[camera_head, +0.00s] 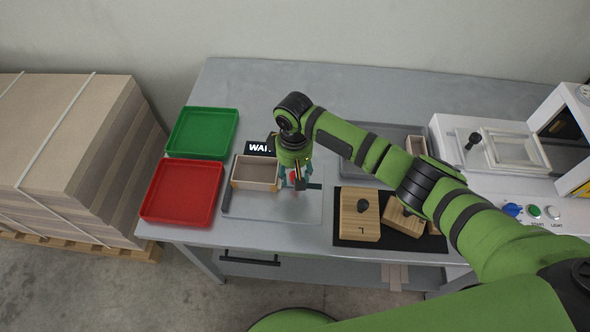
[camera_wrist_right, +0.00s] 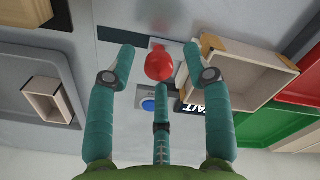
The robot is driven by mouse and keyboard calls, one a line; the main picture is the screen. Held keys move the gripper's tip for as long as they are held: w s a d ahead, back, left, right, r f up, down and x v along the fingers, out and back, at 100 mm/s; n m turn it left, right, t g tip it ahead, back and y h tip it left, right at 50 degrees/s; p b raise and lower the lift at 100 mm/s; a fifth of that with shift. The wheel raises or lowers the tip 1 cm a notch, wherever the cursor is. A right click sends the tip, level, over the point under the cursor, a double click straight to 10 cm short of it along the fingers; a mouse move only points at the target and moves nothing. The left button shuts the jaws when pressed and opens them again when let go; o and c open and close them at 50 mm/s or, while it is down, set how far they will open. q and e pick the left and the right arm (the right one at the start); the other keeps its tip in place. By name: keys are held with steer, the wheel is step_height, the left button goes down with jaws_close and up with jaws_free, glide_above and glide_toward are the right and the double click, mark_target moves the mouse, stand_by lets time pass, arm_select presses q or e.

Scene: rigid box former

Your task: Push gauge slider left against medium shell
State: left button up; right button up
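The gauge slider shows as a red round knob (camera_wrist_right: 159,64) on a pale block, in front of a dark bar (camera_wrist_right: 135,35). In the head view the knob (camera_head: 293,176) is partly hidden by my right gripper. The medium shell (camera_head: 256,170), an open pale wooden box, sits on the grey gauge plate (camera_head: 275,209) left of the knob; it also shows in the wrist view (camera_wrist_right: 250,75). My right gripper (camera_wrist_right: 159,67) is open, pointing down, with its fingers spread around the knob. One finger lies between knob and shell. Whether they touch is unclear. My left gripper is out of view.
A red tray (camera_head: 182,218) and a green tray (camera_head: 203,156) stand left of the plate. A black display reading "WAIT" (camera_head: 259,147) is behind the shell, and a blue button (camera_wrist_right: 148,105) is near the knob. A black mat (camera_head: 345,239) with wooden blocks lies to the right.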

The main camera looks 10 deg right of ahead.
mark_target(294, 175)
steer(key=shift+r, duration=0.1)
step_height(294, 175, up, 12)
stand_by(0.5)
steer(key=shift+s, duration=0.1)
stand_by(0.4)
